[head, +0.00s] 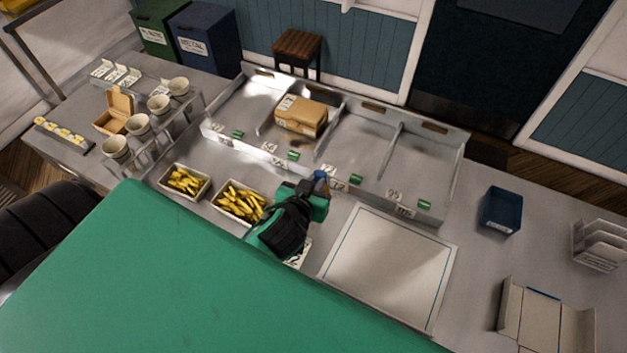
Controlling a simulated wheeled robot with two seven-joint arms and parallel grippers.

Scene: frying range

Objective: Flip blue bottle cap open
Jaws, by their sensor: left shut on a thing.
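The blue bottle (320,176) shows only as a small blue piece at the far end of my left gripper. Most of it is hidden by the gripper, and I cannot tell whether its cap is open or shut. My left gripper (316,190) is black and green and is shut on the blue bottle, in front of the divided metal tray. My right gripper is not in view.
A divided metal tray (355,138) with a cardboard box (301,115) stands behind the gripper. Containers of yellow fries (240,203) are to its left. A white board (390,262) lies to its right, and a blue bin (501,211) stands farther right.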

